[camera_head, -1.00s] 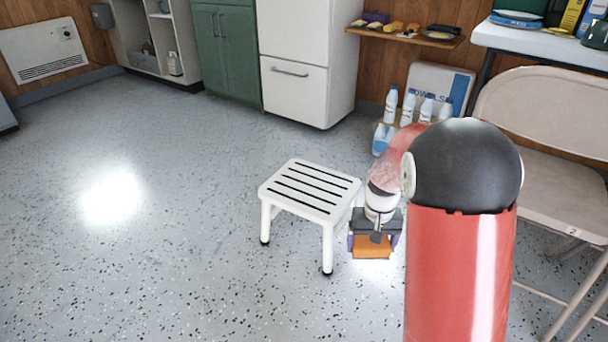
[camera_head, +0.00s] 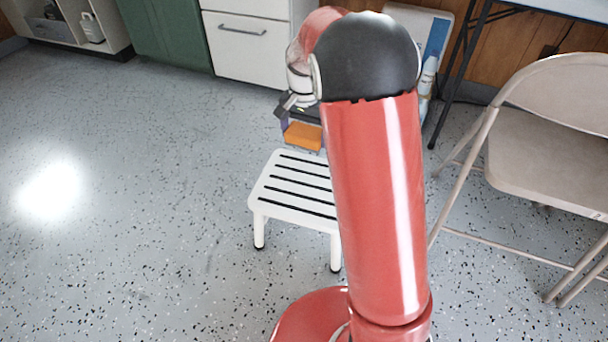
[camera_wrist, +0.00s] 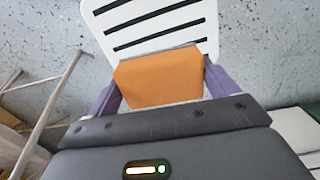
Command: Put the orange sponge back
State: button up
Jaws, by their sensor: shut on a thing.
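The orange sponge (camera_head: 304,136) is held in my gripper (camera_head: 303,128), above and just behind the white slatted step stool in the head view. In the wrist view the sponge (camera_wrist: 158,77) sits between the two purple fingers of my gripper (camera_wrist: 160,88), which press on its left and right sides. The sponge is in the air, with the stool top showing beyond it in the wrist view. My red arm hides part of the gripper's right side in the head view.
The white step stool (camera_head: 291,186) stands on the speckled floor, partly behind my arm. A beige folding chair (camera_head: 545,140) is at the right. A white drawer unit (camera_head: 243,50) and green cabinet (camera_head: 165,35) stand at the back. Floor at the left is clear.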

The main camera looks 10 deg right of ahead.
aim_at(305, 145)
notch_tip(305, 145, down, 16)
jog(key=b, duration=0.2)
jog(key=shift+f+b, duration=0.2)
jog(key=shift+b, duration=0.15)
jog(key=shift+f, duration=0.1)
jog(key=o, duration=0.9)
jog(key=shift+c, duration=0.2)
notch_tip(305, 145, up, 12)
jog(key=shift+r+p, duration=0.1)
jog(key=shift+p, duration=1.05)
jog(key=s+r+n+t, duration=0.2)
jog(key=s+r, duration=0.5)
jog(key=r, duration=0.2)
jog(key=s+r+n+t, duration=0.1)
jog(key=s+r+n, duration=0.1)
jog(key=s, duration=0.9)
jog(key=s+r+n+t, duration=0.2)
jog(key=s+r, duration=0.3)
jog(key=s, duration=0.5)
jog(key=shift+s+n+t, duration=0.3)
jog(key=shift+s+n, duration=0.05)
jog(key=shift+n, duration=0.25)
